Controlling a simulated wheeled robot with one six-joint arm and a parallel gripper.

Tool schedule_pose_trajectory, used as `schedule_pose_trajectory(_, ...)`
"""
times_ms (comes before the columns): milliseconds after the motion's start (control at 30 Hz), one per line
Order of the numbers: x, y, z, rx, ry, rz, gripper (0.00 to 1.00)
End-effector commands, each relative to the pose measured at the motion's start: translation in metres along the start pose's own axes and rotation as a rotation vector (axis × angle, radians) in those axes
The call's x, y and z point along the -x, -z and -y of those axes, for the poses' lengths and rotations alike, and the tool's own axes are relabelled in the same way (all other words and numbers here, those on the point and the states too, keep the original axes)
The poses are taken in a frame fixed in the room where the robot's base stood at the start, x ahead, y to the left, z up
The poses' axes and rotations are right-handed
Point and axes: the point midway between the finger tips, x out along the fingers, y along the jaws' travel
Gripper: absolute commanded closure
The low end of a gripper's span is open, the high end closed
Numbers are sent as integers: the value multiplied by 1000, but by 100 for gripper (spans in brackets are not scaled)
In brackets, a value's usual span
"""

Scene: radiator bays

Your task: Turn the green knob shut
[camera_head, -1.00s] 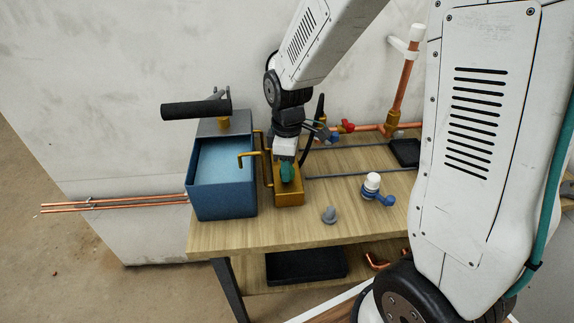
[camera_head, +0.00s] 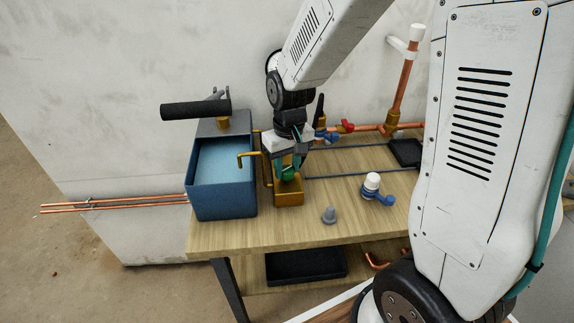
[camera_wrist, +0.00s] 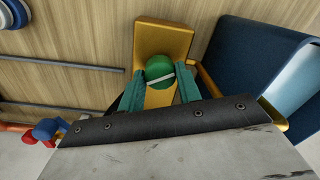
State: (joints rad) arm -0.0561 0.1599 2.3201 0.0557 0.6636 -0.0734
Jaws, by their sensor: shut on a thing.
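The green knob (camera_head: 289,174) sits on a brass block (camera_head: 289,198) on the bench, just right of the blue tank. In the wrist view the knob (camera_wrist: 159,70) is round, with a pale line across its top that runs slightly tilted. My gripper (camera_head: 288,170) comes down over the knob from above. Its two teal fingers (camera_wrist: 160,88) stand on either side of the knob and are shut on it. The fingers hide parts of the knob's sides.
The blue tank (camera_head: 224,205) stands close on the left, with a brass spout (camera_head: 247,155) beside it. Copper pipe (camera_head: 365,127) with a red handle runs behind.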

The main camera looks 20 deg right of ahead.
Motion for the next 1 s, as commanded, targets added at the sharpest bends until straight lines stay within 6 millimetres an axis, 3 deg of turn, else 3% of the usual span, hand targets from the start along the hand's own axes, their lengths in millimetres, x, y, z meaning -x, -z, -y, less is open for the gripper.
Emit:
schedule_pose_trajectory(500,0,0,0,-423,1,-15,89)
schedule_pose_trajectory(1000,0,-1,0,-570,1,-20,89)
